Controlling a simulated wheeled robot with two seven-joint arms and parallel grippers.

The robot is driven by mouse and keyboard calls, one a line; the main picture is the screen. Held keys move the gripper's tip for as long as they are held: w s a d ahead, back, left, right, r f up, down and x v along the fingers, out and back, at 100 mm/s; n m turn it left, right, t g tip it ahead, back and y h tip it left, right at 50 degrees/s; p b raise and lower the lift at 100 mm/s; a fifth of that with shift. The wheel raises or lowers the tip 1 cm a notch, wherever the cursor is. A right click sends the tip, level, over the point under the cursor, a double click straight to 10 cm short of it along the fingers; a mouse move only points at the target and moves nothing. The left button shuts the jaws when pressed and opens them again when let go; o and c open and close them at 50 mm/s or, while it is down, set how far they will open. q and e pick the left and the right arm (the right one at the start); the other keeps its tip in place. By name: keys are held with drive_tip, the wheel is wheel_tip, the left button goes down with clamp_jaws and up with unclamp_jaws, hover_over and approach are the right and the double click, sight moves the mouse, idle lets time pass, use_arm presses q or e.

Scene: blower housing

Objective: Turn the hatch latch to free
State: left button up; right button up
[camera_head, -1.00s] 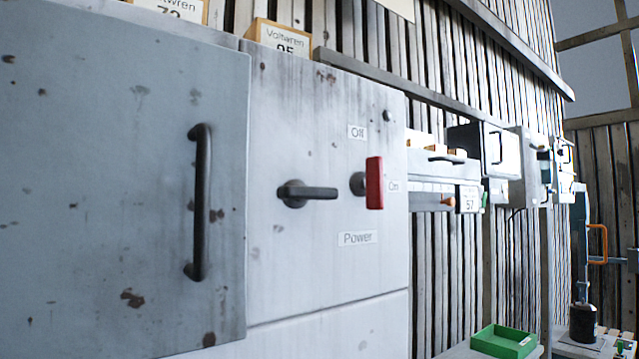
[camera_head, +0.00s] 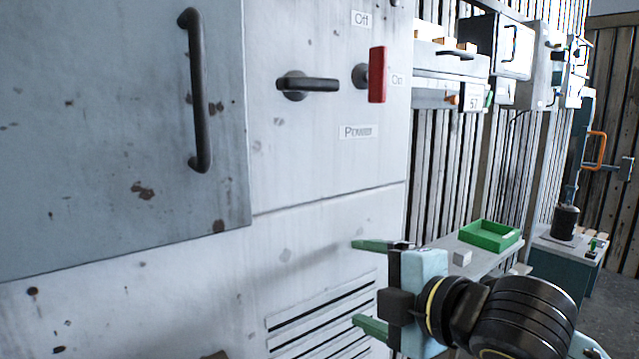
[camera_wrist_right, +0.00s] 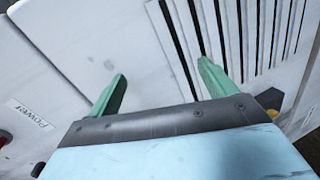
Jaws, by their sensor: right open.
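The hatch latch (camera_head: 308,84) is a dark lever on a round hub on the pale cabinet front. Its lever points right and lies about level. The hatch (camera_head: 110,130) beside it, with a long dark upright handle (camera_head: 197,92), looks shut. My right gripper (camera_head: 362,285) has two green fingers, spread open and empty. It is below and right of the latch, in front of the vent slots. In the right wrist view the open fingers (camera_wrist_right: 160,85) face the cabinet front, and the latch is out of that view. My left gripper is not in view.
A red power switch (camera_head: 376,75) sits just right of the latch, between Off and On labels. A Power label (camera_head: 357,132) is below it. A green tray (camera_head: 488,236) and a small pale block (camera_head: 462,257) rest on a bench at the right.

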drive_tip(key=s+a+r+n+y, duration=0.1)
drive_tip(key=s+r+n, duration=0.2)
drive_tip(key=r+n, duration=0.4)
drive_tip(key=s+a+r+n+y, duration=0.1)
drive_tip(key=s+r+n, duration=0.25)
drive_tip(key=r, duration=0.55)
drive_tip(key=n+t, duration=0.2)
drive_tip(key=n, duration=0.8)
approach(316, 79)
drive_tip(key=p+x, duration=0.9)
drive_tip(key=shift+w+a, duration=0.1)
drive_tip(key=shift+w, duration=0.05)
drive_tip(key=c, duration=1)
